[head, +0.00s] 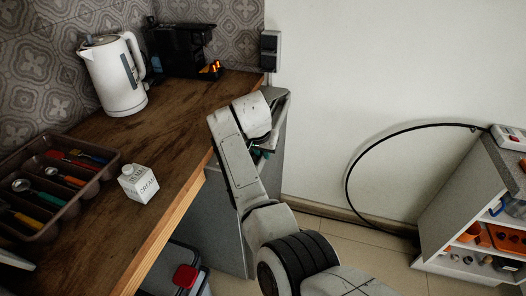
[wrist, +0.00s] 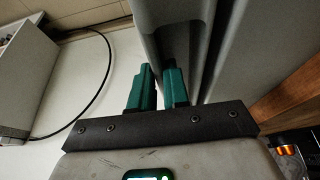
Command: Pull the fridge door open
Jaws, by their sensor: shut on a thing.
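The grey fridge door (head: 273,181) stands at the far end of the wooden counter, beside the pale wall, and its grey panel reaches out past the counter's front edge. My gripper (head: 264,153) is at the door's upper part, mostly hidden behind my own wrist, with a little green of the fingers showing. In the wrist view my gripper (wrist: 158,88) has its two green fingers close together at the grey door (wrist: 178,25), shut on part of it. The exact part held is hard to make out. A dark gap runs between grey upright panels there.
The wooden counter (head: 180,125) holds a white kettle (head: 117,80), a black coffee machine (head: 183,50), a white carton (head: 138,184) and a cutlery tray (head: 104,175). A bin with a red part (head: 185,276) is below. A low shelf (head: 455,200) stands right; tiled floor (head: 345,250) lies between.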

